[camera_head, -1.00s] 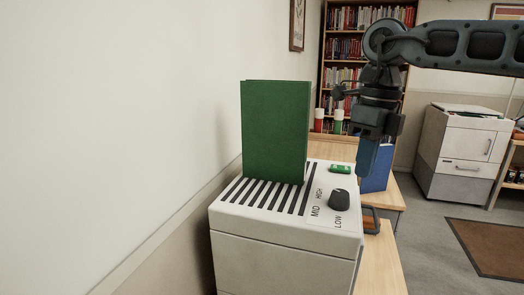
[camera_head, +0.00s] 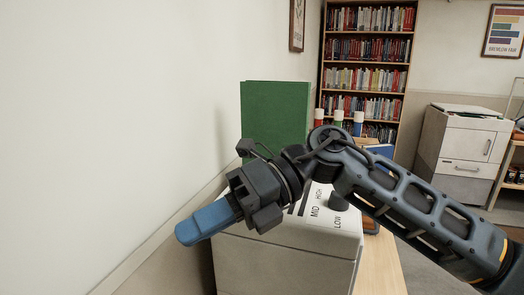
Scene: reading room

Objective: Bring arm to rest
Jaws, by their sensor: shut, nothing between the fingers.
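My gripper (camera_head: 192,231) is shut, with its blue fingers together and empty. It points down and left, in front of the left front corner of a white box-shaped machine. My arm crosses the view from the lower right, folded at a joint near the middle. It hides much of the machine's top, including most of the striped area.
The white machine (camera_head: 285,255) carries a dark knob (camera_head: 338,201) and MID, HIGH and LOW labels. A wooden table (camera_head: 378,270) holds the machine. A bookcase (camera_head: 412,45) and a grey-white cabinet (camera_head: 464,150) stand behind.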

